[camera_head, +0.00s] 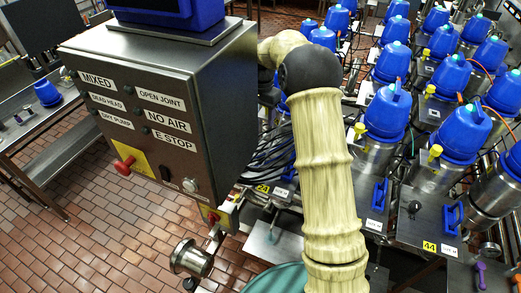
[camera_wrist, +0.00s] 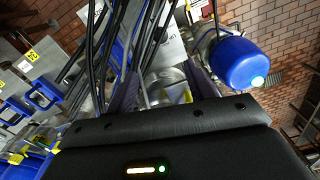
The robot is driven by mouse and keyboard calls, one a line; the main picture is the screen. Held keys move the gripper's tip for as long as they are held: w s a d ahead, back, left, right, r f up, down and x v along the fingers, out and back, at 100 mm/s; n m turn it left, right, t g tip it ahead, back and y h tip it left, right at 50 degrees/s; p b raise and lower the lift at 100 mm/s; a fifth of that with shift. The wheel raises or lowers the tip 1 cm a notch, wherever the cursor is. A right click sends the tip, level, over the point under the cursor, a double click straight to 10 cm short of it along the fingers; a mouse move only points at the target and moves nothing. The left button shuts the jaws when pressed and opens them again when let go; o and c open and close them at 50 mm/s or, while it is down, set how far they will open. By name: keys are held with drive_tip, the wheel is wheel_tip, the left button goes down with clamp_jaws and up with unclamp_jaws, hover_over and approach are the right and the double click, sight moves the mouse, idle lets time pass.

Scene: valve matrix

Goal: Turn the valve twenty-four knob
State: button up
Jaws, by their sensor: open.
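No label reading twenty-four is legible, so I cannot tell which knob is the valve twenty-four knob. In the wrist view my gripper (camera_wrist: 163,85) is open, its two dark fingers apart, with cables and metal parts beyond and nothing clearly held. A blue-capped valve (camera_wrist: 230,62) stands just right of the right finger. Blue handles (camera_wrist: 44,92) on grey plates lie to the left, near a yellow number tag (camera_wrist: 32,55). In the head view my arm hides the gripper. Blue handles (camera_head: 378,194) and (camera_head: 452,213) sit on plates right of my arm, near a yellow 44 tag (camera_head: 429,245).
A steel control box (camera_head: 150,110) with labels and a red button stands left of my arm. Rows of blue-capped valves (camera_head: 385,112) fill the right. Black cables (camera_wrist: 100,45) run close to the left finger. Brick floor (camera_head: 110,215) is open at lower left.

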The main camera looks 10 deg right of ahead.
sight(261, 154)
drive_tip(key=shift+s+a, duration=0.1)
wheel_tip(261, 154, down, 17)
drive_tip(key=b, duration=1.1)
drive_tip(key=shift+a+f, duration=0.1)
drive_tip(key=shift+f, duration=0.05)
drive_tip(key=c, duration=1)
